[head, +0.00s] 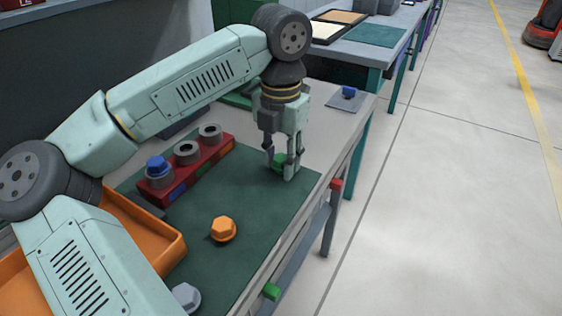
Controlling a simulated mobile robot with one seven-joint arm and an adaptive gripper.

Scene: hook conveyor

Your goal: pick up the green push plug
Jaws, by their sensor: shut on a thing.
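The green push plug (280,159) is between the fingers of my gripper (281,170), near the far right part of the dark green mat (262,234). My gripper points straight down and is shut on the plug. The fingers hide part of the plug. Whether the plug touches the mat or is slightly above it, I cannot tell.
A red block (204,164) with grey ring sockets stands left of my gripper, a blue plug (157,166) in its nearest socket. An orange plug (223,229) and a grey plug (186,296) sit on the mat. An orange tray (166,240) lies at left.

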